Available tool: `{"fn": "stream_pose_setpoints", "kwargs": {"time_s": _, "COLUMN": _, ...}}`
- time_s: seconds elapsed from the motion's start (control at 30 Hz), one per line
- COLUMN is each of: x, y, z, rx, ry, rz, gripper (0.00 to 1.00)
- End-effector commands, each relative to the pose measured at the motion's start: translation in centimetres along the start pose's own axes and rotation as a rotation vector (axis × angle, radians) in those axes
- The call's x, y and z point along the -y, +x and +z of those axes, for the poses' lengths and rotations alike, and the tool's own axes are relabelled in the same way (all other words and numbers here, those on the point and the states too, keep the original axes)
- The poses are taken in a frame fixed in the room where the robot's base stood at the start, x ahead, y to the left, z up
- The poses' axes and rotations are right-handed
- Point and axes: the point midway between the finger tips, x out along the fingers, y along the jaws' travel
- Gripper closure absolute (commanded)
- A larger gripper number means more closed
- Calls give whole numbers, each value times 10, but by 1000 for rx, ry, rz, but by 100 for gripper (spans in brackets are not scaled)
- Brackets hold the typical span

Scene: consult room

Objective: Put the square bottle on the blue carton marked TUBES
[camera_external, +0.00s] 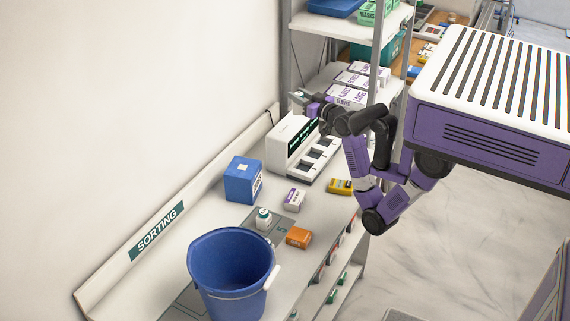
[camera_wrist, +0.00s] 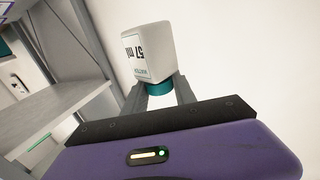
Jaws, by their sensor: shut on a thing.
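In the external view my gripper (camera_external: 300,97) is at the back, above the white machine, near the shelf; the bottle is too small to make out clearly there. The blue carton (camera_external: 239,181) stands on the counter by the wall, left of and nearer than my gripper. Its side lettering is hard to read, and its visible top is bare.
A white machine (camera_external: 288,136) stands between my gripper and the carton. A shelf (camera_external: 345,24) with boxes stands close behind.

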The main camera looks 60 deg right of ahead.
Motion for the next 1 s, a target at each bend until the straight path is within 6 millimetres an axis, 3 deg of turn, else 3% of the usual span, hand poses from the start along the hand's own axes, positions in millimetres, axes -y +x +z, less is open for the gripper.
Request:
{"fn": "stream_pose_setpoints", "kwargs": {"time_s": 0.03, "x": 26, "y": 9, "z": -10, "rx": -4, "ry": 1, "rz": -43, "gripper": 100}}
{"fn": "stream_pose_setpoints", "kwargs": {"time_s": 0.3, "x": 147, "y": 36, "z": -46, "rx": -2, "ry": 0, "rz": -237, "gripper": 100}}
{"fn": "stream_pose_setpoints", "kwargs": {"time_s": 0.5, "x": 213, "y": 44, "z": -55, "rx": 2, "ry": 0, "rz": -335, "gripper": 100}}
{"fn": "stream_pose_setpoints", "kwargs": {"time_s": 0.6, "x": 227, "y": 50, "z": -46, "rx": 5, "ry": 0, "rz": -353, "gripper": 100}}
{"fn": "stream_pose_setpoints", "kwargs": {"time_s": 0.77, "x": 229, "y": 52, "z": -24, "rx": 5, "ry": 2, "rz": -357, "gripper": 100}}
{"fn": "stream_pose_setpoints", "kwargs": {"time_s": 1.0, "x": 229, "y": 51, "z": 30, "rx": 8, "ry": 2, "rz": -356, "gripper": 100}}
